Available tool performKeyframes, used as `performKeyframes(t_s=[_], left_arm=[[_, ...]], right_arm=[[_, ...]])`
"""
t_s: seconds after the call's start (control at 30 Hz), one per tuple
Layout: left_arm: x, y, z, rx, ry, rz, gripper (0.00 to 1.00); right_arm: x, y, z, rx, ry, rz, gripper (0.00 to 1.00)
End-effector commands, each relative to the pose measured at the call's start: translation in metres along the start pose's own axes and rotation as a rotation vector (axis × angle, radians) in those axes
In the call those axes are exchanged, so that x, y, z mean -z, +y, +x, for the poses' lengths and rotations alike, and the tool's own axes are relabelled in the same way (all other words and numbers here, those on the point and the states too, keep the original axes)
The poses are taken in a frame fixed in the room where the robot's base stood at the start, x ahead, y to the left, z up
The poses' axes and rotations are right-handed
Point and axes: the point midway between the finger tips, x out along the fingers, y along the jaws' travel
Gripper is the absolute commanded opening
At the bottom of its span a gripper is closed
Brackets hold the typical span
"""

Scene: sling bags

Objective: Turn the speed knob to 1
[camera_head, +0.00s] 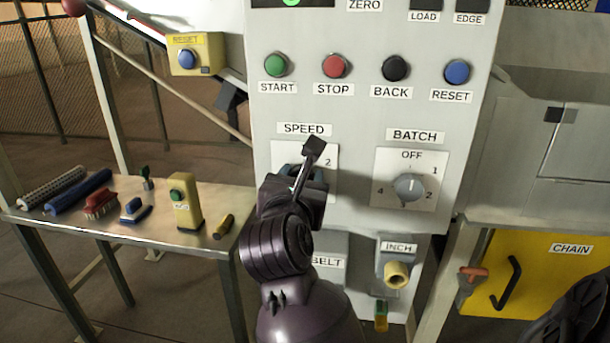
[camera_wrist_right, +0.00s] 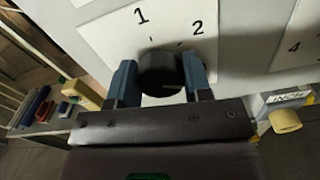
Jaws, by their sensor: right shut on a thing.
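The speed dial's white plate (camera_head: 329,188) is under the SPEED label (camera_head: 304,129) on the grey panel. My right gripper (camera_head: 292,172) is at the dial and hides most of it in the head view. In the right wrist view the dark round speed knob (camera_wrist_right: 160,70) sits between the two blue fingers of my right gripper (camera_wrist_right: 158,82), which is shut on it. The numbers 1 (camera_wrist_right: 141,16) and 2 (camera_wrist_right: 198,28) show on the plate above the knob. I cannot tell where the knob points. My left gripper is not in view.
The BATCH knob (camera_head: 409,187) is right of the speed dial, pointing up toward OFF. Green, red, black and blue buttons (camera_head: 335,66) line the panel above. The yellow INCH knob (camera_head: 397,275) is below right. A metal table (camera_head: 160,238) with brushes stands left.

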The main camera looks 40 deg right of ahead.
Motion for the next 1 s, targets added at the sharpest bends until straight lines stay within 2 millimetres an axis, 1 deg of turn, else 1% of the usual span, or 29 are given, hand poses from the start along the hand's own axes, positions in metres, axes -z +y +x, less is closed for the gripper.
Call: performKeyframes(t_s=[0.03,0.13,0.37,0.73,0.87,1.0], left_arm=[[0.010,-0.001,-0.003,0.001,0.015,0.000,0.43],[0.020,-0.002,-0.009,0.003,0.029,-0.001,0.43],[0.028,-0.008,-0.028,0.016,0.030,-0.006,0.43],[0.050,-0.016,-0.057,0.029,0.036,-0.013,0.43],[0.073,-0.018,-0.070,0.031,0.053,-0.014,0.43],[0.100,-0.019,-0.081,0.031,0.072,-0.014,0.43]], right_arm=[[-0.007,0.000,-0.001,0.000,-0.003,-0.029,0.22],[-0.008,0.000,-0.001,0.001,-0.003,-0.109,0.22],[-0.009,0.001,-0.001,0.001,-0.002,-0.326,0.22],[-0.007,0.002,0.000,0.001,0.001,-0.667,0.22],[-0.007,0.002,0.000,0.000,0.002,-0.780,0.22],[-0.005,0.002,0.000,-0.002,0.003,-0.902,0.22]])
